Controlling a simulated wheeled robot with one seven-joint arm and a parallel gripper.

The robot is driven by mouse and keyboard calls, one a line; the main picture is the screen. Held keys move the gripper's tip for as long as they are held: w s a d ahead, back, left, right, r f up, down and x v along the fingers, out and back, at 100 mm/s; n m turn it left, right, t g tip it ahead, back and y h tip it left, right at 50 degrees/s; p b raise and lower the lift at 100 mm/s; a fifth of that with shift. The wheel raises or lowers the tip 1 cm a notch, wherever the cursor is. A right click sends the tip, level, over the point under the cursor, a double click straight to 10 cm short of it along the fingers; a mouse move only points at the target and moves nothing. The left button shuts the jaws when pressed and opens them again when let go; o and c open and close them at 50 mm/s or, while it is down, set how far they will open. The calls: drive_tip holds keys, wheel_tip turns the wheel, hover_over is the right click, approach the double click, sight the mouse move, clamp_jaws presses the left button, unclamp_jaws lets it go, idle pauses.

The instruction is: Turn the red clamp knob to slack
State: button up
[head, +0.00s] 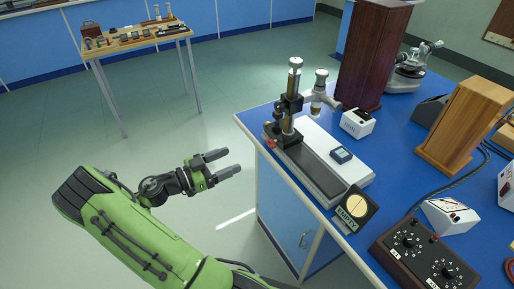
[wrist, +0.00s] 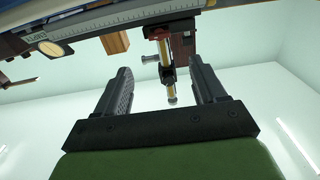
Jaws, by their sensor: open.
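The red clamp knob (head: 271,143) is small and sits low on the near left of an upright black and brass instrument (head: 291,110) at the blue bench's left edge. In the wrist view the scene looks upside down, and a dark red part (wrist: 157,33) shows at the foot of the brass column; I cannot tell if it is the knob. My gripper (head: 232,161) is open and empty, left of the bench edge and apart from the knob. In the wrist view its fingers (wrist: 160,82) stand either side of the column, which lies beyond them. The knob's setting cannot be read.
The instrument stands on a long base (head: 323,178). A round dial with a lettered plate (head: 355,207) is at the bench's near edge. A white meter (head: 358,123), wooden block (head: 466,125) and dark knob box (head: 425,255) fill the blue bench. Open floor lies left of it.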

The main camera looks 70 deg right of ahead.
sight(268, 145)
drive_tip(key=b+x, duration=0.1)
drive_tip(key=x, duration=1.2)
drive_tip(key=shift+s+d, duration=0.25)
drive_tip(key=shift+s, duration=0.1)
drive_tip(key=c, duration=1.1)
drive_tip(key=shift+o, duration=0.2)
